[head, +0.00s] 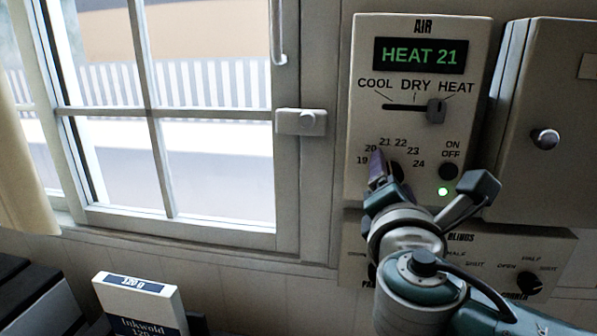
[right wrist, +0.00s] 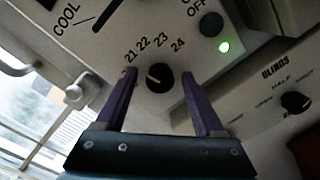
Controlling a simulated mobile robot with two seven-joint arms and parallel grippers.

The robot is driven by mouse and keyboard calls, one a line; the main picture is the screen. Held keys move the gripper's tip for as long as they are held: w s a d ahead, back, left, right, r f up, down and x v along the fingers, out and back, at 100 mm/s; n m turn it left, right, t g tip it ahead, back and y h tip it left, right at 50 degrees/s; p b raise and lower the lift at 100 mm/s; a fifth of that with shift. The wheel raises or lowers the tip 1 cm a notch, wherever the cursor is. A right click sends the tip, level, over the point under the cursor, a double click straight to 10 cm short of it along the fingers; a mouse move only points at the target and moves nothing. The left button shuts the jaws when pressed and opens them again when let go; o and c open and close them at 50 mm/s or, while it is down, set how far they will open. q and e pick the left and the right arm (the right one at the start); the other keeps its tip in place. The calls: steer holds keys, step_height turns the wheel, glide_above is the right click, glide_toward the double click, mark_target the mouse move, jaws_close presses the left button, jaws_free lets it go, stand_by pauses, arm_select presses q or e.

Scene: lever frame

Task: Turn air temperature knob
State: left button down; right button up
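The air panel (head: 363,85) is a pale box with a green display (head: 420,55) that reads HEAT 21. Its temperature knob (right wrist: 159,77) is round and black, below a scale of numbers from 19 to 24. A pale pointer mark shows on the knob's left side in the right wrist view. My right gripper (right wrist: 160,78) is open, with one purple finger on each side of the knob and gaps between them and it. In the head view my right gripper (head: 388,168) mostly hides the knob. My left gripper is not in view.
The mode slider (head: 436,111) stands at HEAT. An on/off button (head: 449,171) sits right of the scale, with a lit green lamp (head: 442,191) below. A blinds panel (head: 560,250) is beneath, a cabinet (head: 545,90) right, a window (head: 165,110) left, a box (head: 140,305) lower left.

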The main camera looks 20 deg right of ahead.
jaws_close()
stand_by(0.3)
steer(key=shift+m+b, duration=2.25)
steer(key=shift+m, duration=0.65)
steer(key=shift+o, duration=0.4)
jaws_free()
steer(key=shift+s, duration=0.1)
